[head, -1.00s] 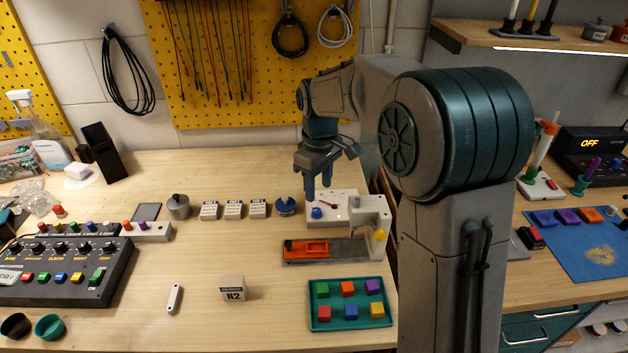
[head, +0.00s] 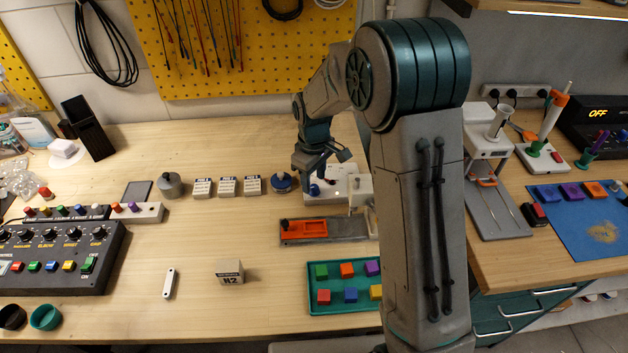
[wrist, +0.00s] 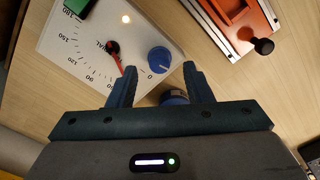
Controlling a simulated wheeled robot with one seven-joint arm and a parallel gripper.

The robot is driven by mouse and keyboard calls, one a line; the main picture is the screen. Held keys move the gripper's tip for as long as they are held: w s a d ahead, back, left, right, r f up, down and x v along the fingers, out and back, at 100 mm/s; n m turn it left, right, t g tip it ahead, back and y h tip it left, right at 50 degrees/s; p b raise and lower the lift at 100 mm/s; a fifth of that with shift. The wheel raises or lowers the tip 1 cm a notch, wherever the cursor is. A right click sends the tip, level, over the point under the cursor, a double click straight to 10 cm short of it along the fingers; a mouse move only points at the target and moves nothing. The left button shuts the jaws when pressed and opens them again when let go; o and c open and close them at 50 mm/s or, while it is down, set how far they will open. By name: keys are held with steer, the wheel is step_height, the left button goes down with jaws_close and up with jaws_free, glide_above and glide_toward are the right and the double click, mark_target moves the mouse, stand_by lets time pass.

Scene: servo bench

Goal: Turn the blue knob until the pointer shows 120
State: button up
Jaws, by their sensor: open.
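The blue knob (wrist: 160,60) sits on a white dial panel (wrist: 85,42), right of the pointer in the wrist view. In the head view the knob (head: 315,190) shows close beside my fingers. The red pointer (wrist: 119,64) has a black hub and points to the lower right in the wrist view, on the low side of 90. Its tip is close to my left finger, so the exact reading is unclear. My gripper (wrist: 159,70) is open and empty. Its fingertips are on either side of the knob in the wrist picture; contact is not visible.
An orange slide fixture (head: 303,228) lies in front of the panel. A blue-topped round object (head: 282,182) stands left of it, partly hidden behind my gripper in the wrist view. A green tray (head: 313,291) of coloured blocks is nearer. Bench left of the tray is mostly clear.

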mark_target(314, 190)
steer(key=shift+f, duration=1.2)
steer(key=c, duration=1)
steer(key=shift+m, duration=0.3)
